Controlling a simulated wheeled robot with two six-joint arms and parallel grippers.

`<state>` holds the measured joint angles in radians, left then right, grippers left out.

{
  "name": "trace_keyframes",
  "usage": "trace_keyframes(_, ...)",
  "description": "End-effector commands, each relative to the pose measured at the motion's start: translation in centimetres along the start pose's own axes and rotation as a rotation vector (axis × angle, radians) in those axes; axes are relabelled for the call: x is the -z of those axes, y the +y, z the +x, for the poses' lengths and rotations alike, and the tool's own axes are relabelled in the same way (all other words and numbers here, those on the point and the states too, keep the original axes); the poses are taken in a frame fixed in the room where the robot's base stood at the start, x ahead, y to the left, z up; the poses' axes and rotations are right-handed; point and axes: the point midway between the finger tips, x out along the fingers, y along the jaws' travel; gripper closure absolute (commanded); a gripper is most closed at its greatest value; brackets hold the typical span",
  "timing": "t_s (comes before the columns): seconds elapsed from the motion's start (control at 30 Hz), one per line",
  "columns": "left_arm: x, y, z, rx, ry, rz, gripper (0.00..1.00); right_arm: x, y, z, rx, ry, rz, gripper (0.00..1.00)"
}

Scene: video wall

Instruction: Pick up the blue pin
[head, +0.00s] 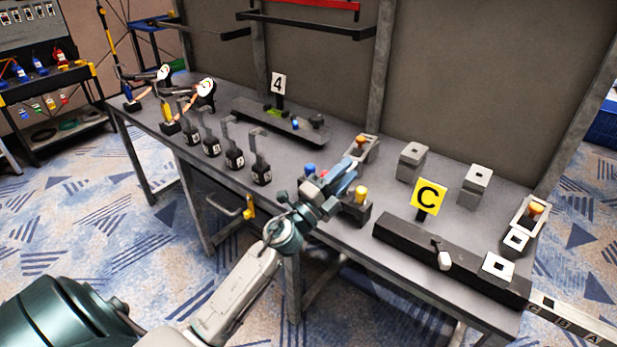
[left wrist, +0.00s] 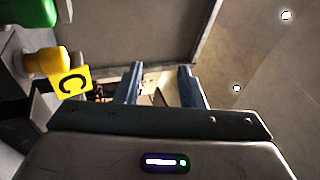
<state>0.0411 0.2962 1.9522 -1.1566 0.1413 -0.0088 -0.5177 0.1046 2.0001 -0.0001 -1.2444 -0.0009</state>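The blue pin (head: 309,169) shows its rounded blue top at the middle of the table's front part in the head view, just left of my left gripper (head: 345,182). Its lower part is hidden behind my gripper and wrist. In the left wrist view the two fingers of my left gripper (left wrist: 162,85) stand apart with nothing clearly held between them. A yellow pin (head: 361,194) stands right of the gripper. The yellow pin (left wrist: 45,62) and a green pin (left wrist: 27,12) show at the left of the wrist view; the blue pin does not. My right gripper is not in view.
The yellow C sign (head: 428,196) stands behind a long dark block (head: 450,262) at the right. Grey blocks (head: 411,162) and a tray with an orange-topped piece (head: 363,148) lie behind the gripper. Several black upright tools (head: 235,157) stand left.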

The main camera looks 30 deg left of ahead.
Motion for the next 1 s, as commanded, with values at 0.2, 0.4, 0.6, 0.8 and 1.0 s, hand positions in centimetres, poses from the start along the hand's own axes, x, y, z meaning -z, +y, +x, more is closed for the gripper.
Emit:
trace_keyframes(0.2,3.8,-0.4,4.6,-0.056,0.448,0.448,0.65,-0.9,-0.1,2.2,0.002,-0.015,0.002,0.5)
trace_keyframes(0.4,2.2,2.5,5.8,-0.3,0.778,0.821,0.65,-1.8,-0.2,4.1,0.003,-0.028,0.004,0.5)
trace_keyframes(0.6,-5.0,3.6,5.0,-0.713,0.987,1.086,0.65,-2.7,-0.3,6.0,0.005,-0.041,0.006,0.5)
trace_keyframes(0.8,-12.6,1.1,2.7,-1.142,1.05,1.163,0.65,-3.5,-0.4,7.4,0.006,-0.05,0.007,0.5)
trace_keyframes(1.0,-15.7,-0.9,1.0,-1.35,1.049,1.143,0.65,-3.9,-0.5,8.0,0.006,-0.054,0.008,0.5)
